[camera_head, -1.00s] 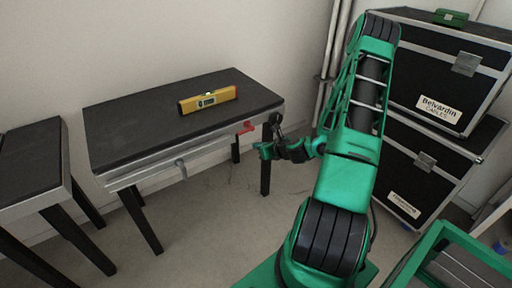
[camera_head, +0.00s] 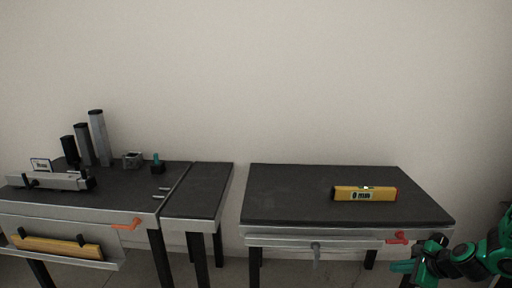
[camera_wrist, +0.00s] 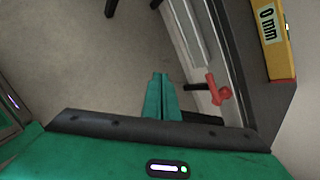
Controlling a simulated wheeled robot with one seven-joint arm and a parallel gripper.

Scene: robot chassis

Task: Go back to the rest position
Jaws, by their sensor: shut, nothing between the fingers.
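My green and black gripper (camera_head: 403,267) is at the lower right of the head view, in front of the right table's front edge and apart from it. In the wrist view its two green fingers (camera_wrist: 161,98) are together with nothing between them. They point toward the floor beside the table's front. Most of my arm lies outside the head view.
A yellow level (camera_head: 365,193) lies on the right table (camera_head: 290,200), with a red handle (camera_head: 397,238) at its front. A narrow table (camera_head: 198,190) and a left bench (camera_head: 125,178) with dark and grey cylinders (camera_head: 99,138) stand leftward. Floor shows below.

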